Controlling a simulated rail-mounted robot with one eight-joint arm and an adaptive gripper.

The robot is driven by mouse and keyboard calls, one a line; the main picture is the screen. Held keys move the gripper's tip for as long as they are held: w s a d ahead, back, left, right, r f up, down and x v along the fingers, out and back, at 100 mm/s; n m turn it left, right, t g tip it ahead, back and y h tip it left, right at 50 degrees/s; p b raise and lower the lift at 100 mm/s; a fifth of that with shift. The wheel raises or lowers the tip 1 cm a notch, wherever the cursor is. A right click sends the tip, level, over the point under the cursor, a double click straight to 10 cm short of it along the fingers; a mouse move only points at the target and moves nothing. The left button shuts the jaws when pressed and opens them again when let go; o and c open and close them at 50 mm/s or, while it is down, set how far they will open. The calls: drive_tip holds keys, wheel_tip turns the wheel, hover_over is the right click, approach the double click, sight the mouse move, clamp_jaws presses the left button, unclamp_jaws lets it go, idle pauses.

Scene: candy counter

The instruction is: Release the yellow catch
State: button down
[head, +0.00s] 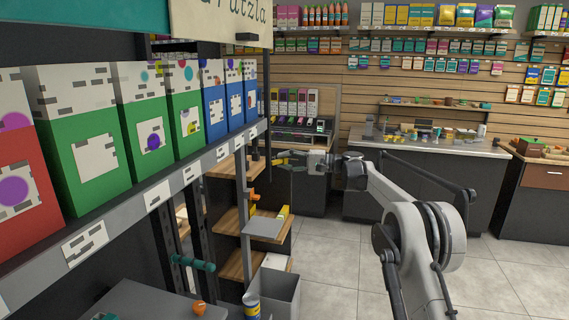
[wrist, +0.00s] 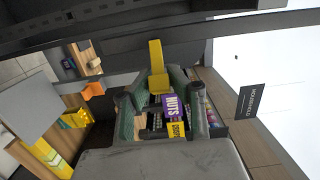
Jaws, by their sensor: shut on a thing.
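The yellow catch (wrist: 156,62) is an upright yellow tab with a wider foot in the wrist view. Its lower end sits between the dark green-padded fingers of my gripper (wrist: 160,88), which are shut on it. A purple NUTS label (wrist: 170,106) and a small yellow label show just below it, between the fingers. In the head view my gripper (head: 297,161) reaches left to the end of the shelf unit, and the catch is too small there to make out clearly.
A long shelf (head: 190,172) with colourful boxes runs along the left. Below my gripper are wooden shelves (head: 238,222), an orange clip (head: 253,196), a grey plate (head: 263,229) and a grey bin (head: 280,291). A counter (head: 430,146) stands behind; the tiled floor at right is clear.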

drive_tip(key=c, duration=1.6)
unclamp_jaws()
drive_tip(key=shift+d, duration=0.1)
drive_tip(key=d, duration=0.7)
drive_tip(key=s+d, duration=0.1)
drive_tip(key=d, duration=0.3)
drive_tip(key=shift+d, duration=0.35)
drive_tip(key=shift+s, duration=0.1)
